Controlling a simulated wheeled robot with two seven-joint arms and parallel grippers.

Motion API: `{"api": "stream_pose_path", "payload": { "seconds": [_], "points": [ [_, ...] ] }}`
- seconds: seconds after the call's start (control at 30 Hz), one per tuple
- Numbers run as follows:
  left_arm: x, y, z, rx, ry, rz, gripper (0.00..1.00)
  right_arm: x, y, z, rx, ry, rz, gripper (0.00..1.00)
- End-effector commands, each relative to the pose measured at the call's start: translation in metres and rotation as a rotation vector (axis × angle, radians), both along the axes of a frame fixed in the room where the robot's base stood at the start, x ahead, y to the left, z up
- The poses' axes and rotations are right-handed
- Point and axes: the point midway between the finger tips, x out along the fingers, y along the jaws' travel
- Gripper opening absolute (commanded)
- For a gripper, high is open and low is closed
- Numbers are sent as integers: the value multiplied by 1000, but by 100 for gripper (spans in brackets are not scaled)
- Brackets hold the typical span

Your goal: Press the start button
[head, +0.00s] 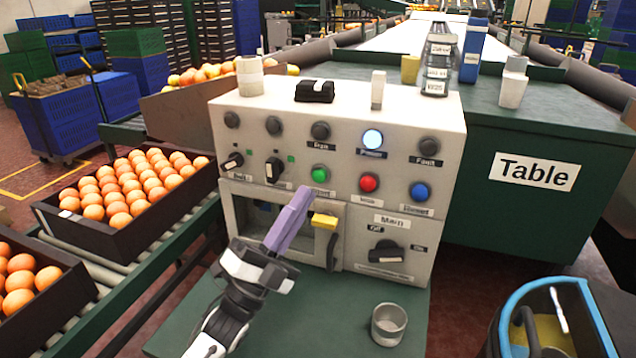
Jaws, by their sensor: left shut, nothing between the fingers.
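The control box (235,115) stands on the green table with its panel facing me. A green button (320,174) sits in the panel's lower row, left of a red button (368,182) and a blue button (419,191). The label under the green button is partly hidden and hard to read. My left gripper (303,196) has its purple fingers shut and empty, pointing up at the panel. In the picture its fingertips are just below and left of the green button; I cannot tell whether they touch the panel. My right gripper is not in view.
A yellow handle (325,220) is beside my fingers on the box's small door. A main switch (386,251) is at lower right. A grey cup (388,324) stands in front. Crates of oranges (75,235) are at left. A bottle (437,65) stands behind the box.

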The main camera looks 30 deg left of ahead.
Motion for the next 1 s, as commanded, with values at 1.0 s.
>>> {"api": "stream_pose_path", "payload": {
  "seconds": [1.0],
  "points": [
    [31, 7, 0, -1, 0, -1, 0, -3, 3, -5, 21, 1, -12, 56]
  ]
}}
